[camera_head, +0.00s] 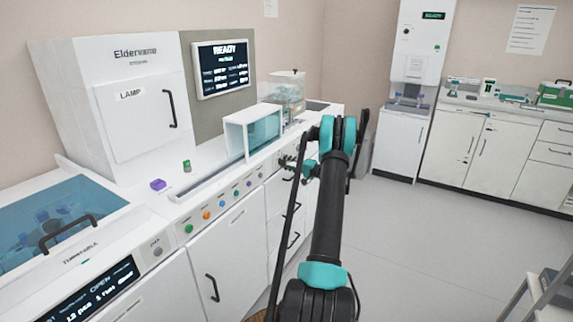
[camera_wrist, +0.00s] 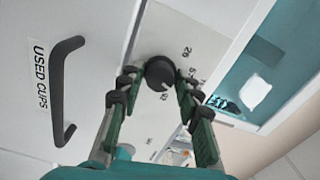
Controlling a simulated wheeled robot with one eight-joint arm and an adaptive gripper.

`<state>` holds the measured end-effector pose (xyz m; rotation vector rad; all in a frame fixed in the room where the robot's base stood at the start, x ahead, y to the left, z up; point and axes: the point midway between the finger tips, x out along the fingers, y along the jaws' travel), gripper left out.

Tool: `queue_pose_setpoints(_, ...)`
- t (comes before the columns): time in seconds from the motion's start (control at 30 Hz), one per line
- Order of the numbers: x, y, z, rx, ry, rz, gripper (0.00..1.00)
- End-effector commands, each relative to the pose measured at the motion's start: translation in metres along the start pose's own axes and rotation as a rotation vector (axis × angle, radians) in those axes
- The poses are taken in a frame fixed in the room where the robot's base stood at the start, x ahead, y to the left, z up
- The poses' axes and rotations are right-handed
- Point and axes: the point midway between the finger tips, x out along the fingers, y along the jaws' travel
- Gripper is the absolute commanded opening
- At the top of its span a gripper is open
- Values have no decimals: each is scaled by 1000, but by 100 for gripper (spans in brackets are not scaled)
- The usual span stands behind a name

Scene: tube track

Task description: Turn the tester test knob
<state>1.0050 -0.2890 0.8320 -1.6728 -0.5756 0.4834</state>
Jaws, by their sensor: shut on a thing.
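The tester test knob is a black round knob (camera_wrist: 159,71) on a white panel in the wrist view, with numbers printed around it. My gripper (camera_wrist: 158,82) has one green finger on each side of the knob, and it is shut on it. In the head view my gripper (camera_head: 291,165) is at the front panel of the white counter, at the far end of its row of buttons. The knob cannot be made out there behind the gripper.
In the wrist view a door marked USED CUPS with a dark handle (camera_wrist: 60,90) is at the left, and a blue-windowed box (camera_wrist: 250,70) is at the right. In the head view a screen reading READY (camera_head: 222,68) stands above the counter. The floor (camera_head: 430,240) to the right is clear.

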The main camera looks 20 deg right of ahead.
Motion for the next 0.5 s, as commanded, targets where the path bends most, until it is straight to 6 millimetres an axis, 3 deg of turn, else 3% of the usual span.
queue_pose_setpoints(0.17,2,-1,-1,0,2,-2,5)
queue_pose_setpoints(0.2,2,-1,-1,0,2,-2,36)
queue_pose_setpoints(0.3,2,-1,-1,0,1,-2,49)
queue_pose_setpoints(0.5,1,0,0,-1,1,-1,49)
